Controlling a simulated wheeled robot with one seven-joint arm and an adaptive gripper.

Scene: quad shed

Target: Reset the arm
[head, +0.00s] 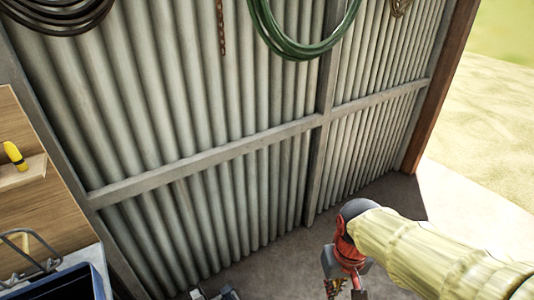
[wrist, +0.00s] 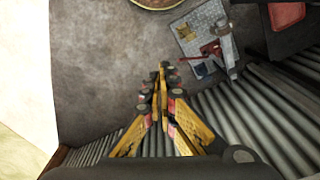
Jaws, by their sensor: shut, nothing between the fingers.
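My gripper (head: 334,288) hangs low at the bottom right of the head view, at the end of my arm in its pale, padded sleeve. It is in front of the corrugated wall, above the concrete floor. In the wrist view my gripper (wrist: 160,74) has its yellow fingers closed together at the tips. Nothing is held between them. The fingers point over bare floor, and nothing is seen touching them.
A corrugated metal wall (head: 230,95) with grey rails carries a green hose (head: 290,48). At left are a wooden shelf (head: 20,175) and a dark blue bin (head: 75,283). A grey slab (wrist: 190,38) with small items lies on the floor (wrist: 105,65). Sandy ground lies outside, right.

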